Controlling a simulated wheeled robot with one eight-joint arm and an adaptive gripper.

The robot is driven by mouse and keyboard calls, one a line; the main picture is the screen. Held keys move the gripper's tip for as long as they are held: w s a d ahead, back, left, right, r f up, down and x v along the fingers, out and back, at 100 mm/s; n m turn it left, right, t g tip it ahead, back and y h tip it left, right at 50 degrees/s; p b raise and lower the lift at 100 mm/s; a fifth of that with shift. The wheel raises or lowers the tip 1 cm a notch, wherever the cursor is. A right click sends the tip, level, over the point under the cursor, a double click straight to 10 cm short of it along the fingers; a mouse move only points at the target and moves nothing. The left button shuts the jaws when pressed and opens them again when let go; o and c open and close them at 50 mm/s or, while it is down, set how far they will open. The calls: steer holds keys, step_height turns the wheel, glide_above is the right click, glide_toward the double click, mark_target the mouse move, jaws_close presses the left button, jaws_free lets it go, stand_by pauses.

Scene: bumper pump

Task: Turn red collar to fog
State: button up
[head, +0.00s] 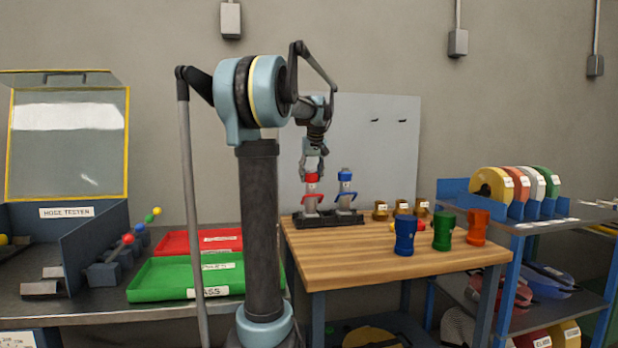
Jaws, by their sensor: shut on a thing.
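The red collar (311,178) is the top of a nozzle held upright in a dark stand (329,219) at the back left of the wooden table. My gripper (312,174) points down from above and is shut on the red collar. The fingers partly cover it. A like nozzle with a blue collar (346,175) stands just to the right in the same stand, apart from my gripper.
Blue, green and orange fittings (442,231) stand at the table's right front, with several brass pieces (402,207) behind. The table's (345,265) front left is clear. Red and green trays (150,284) lie left. A shelf (545,221) of hose rolls stands right.

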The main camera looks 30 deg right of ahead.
steer(key=o, duration=1.1)
steer(key=shift+c, duration=0.2)
steer(key=v, duration=1.2)
steer(key=shift+a+f, duration=0.1)
